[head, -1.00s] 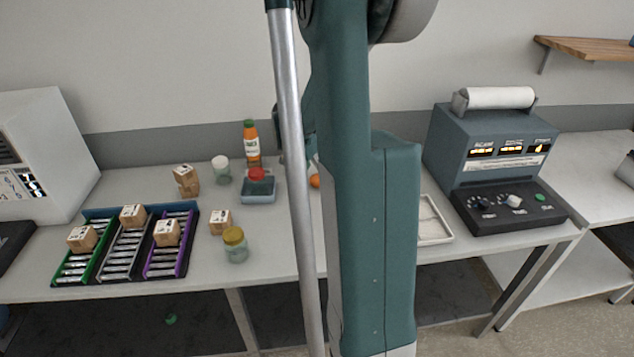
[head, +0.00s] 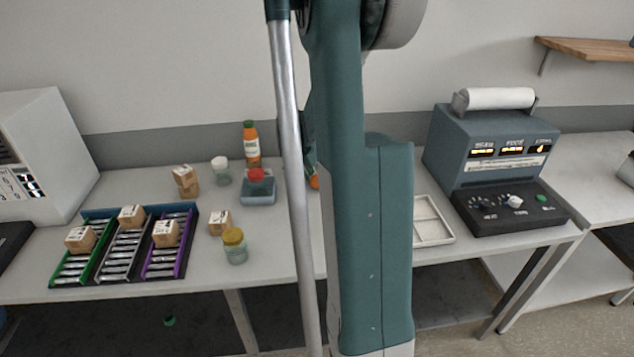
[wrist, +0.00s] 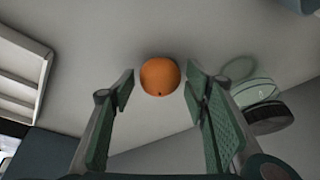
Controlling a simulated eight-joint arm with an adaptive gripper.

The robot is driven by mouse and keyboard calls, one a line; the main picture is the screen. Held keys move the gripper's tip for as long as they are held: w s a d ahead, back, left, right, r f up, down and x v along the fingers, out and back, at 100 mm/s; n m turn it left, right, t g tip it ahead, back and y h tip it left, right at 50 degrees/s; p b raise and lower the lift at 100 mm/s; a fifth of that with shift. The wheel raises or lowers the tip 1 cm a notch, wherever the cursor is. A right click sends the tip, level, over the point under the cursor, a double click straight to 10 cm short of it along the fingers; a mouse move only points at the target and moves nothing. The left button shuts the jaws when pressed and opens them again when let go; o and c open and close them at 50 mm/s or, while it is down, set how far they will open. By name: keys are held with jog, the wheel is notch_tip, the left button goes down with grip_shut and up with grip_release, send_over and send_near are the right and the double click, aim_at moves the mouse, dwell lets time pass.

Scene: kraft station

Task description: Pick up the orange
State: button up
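The orange (wrist: 160,77) sits on the table in the wrist view, beyond and between the fingertips of my gripper (wrist: 158,95). The two green-padded fingers stand wide apart, and nothing is held between them. In the head view only a small part of the orange (head: 315,182) shows beside my arm.
A white divided tray (wrist: 45,75) lies to the left in the wrist view, and a jar (wrist: 255,92) lies or stands to the right.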

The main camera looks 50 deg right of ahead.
jog(key=c, duration=0.7)
jog(key=shift+o, duration=0.2)
jog(key=shift+r, duration=0.1)
jog(key=shift+r+p, duration=1.1)
jog(key=shift+r, duration=3.85)
